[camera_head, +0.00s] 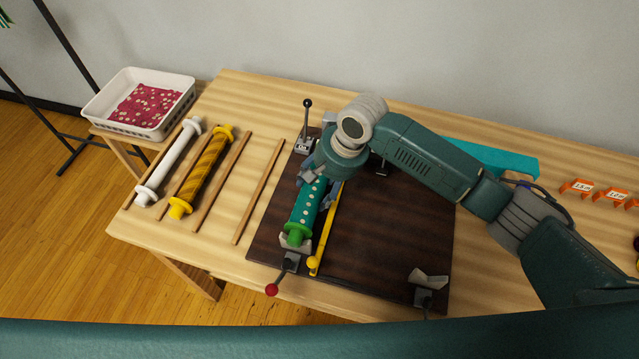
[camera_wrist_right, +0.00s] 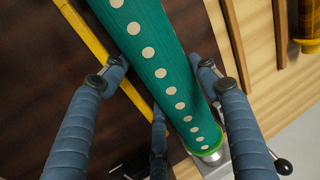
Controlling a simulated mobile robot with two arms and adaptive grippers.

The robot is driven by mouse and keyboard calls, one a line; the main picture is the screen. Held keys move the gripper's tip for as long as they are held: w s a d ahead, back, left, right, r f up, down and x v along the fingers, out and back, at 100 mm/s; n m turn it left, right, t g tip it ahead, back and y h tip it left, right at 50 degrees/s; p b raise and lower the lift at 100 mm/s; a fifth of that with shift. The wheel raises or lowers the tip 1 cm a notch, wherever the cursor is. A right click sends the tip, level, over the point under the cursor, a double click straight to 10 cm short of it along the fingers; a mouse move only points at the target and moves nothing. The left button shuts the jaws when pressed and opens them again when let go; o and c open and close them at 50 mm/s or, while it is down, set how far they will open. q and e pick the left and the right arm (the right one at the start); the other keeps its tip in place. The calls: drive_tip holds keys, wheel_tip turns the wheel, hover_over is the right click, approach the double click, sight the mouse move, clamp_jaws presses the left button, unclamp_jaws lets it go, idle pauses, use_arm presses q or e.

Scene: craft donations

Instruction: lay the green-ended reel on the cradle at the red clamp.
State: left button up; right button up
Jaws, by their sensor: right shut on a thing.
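The green-ended reel (camera_head: 305,207) is a teal tube with cream dots and green ends; it also shows in the right wrist view (camera_wrist_right: 158,68). My right gripper (camera_head: 318,188) is shut on it, with fingers on both sides of the tube. The reel's near green end (camera_head: 296,234) is at the grey cradle (camera_head: 294,244) by the red clamp (camera_head: 272,290). I cannot tell whether it touches the cradle. The far end, hidden by my wrist in the head view, lies near the black-knobbed clamp (camera_head: 306,140). My left gripper is not in view.
A yellow rod (camera_head: 326,230) runs along the dark board (camera_head: 385,245) right beside the reel. A white reel (camera_head: 170,160) and a yellow reel (camera_head: 202,170) lie on wooden slats to the left. Another cradle (camera_head: 428,279) stands at the board's near right. A white basket (camera_head: 115,118) stands far left.

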idle(0.3)
drive_tip(key=o, duration=1.4)
drive_tip(key=shift+o, duration=0.2)
drive_tip(key=v, duration=1.2)
drive_tip(key=shift+s, duration=0.1)
